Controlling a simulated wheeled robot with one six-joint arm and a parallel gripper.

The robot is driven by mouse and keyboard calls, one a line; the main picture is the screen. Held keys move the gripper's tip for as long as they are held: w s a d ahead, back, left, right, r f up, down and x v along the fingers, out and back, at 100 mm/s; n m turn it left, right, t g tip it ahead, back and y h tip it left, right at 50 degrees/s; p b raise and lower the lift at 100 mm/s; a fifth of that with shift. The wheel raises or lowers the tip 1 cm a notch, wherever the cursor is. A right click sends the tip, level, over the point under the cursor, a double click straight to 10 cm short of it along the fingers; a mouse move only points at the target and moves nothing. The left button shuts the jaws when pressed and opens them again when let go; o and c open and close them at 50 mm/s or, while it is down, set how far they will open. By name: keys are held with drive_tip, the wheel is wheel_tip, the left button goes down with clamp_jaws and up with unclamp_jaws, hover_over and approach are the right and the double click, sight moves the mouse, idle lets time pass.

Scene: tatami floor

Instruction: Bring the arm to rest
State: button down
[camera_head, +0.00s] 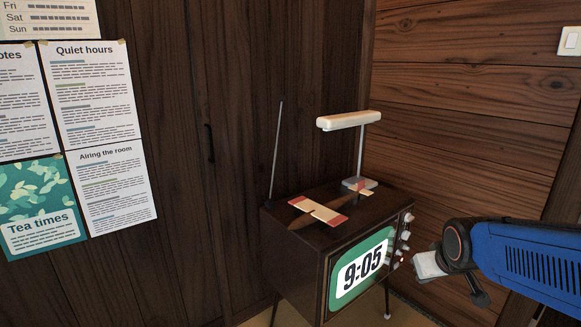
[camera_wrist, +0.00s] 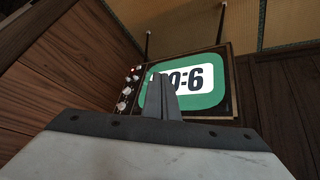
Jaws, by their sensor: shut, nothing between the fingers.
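My arm, with its blue link, reaches in from the right edge of the head view. My gripper (camera_head: 429,265) is at its end, just right of the television (camera_head: 303,251) and apart from it, near its knobs. In the wrist view the gripper's dark fingers (camera_wrist: 165,88) are together and hold nothing. They stand in front of the television's green screen (camera_wrist: 205,92), which appears upside down there and is partly covered by them. In the head view the fingers themselves are hard to make out.
The television reads 9:05 and stands on thin legs in the corner. On its top are a desk lamp (camera_head: 348,121), a flat cream-and-red piece (camera_head: 318,211) and a thin antenna (camera_head: 276,150). Wooden walls close in behind. Paper notices (camera_head: 92,95) hang at left, a light switch (camera_head: 569,41) at right.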

drive_tip(key=s+a+g, duration=0.1)
drive_tip(key=s+a, duration=0.1)
drive_tip(key=s, duration=0.7)
drive_tip(key=s+a+r+g+y, duration=0.1)
drive_tip(key=s+a, duration=0.1)
drive_tip(key=s, duration=0.6)
drive_tip(key=shift+s+a+r+m, duration=0.2)
drive_tip(key=shift+s+a+m, duration=0.05)
drive_tip(key=shift+s+m, duration=0.15)
drive_tip(key=shift+w, duration=0.1)
idle(0.7)
